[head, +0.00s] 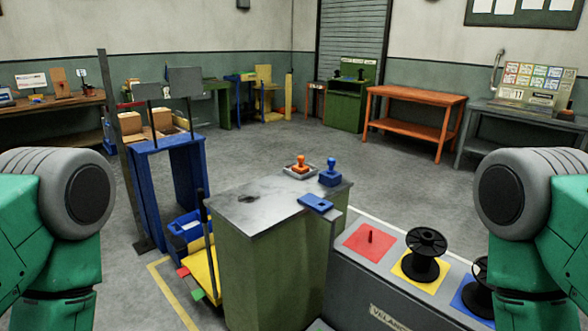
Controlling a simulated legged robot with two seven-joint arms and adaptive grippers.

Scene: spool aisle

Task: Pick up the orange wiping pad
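An orange object with an upright knob handle (300,165), which looks like the orange wiping pad, stands on a small pale tray (289,171). The tray is near the back edge of the grey metal top of a green cabinet (240,212). A blue object with a similar knob (330,175) stands just right of it. A flat blue tray (315,203) lies in front of the blue object at the right edge and looks empty. My two green upper arms show at the left and right edges. Neither gripper is in the picture.
A dark smudge (248,198) marks the cabinet top. Right of the cabinet, a low grey bench (345,274) carries red, yellow and blue squares with black spools (426,255). A blue stand (170,190) and a yellow trolley (201,268) are left. Open floor lies behind the cabinet.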

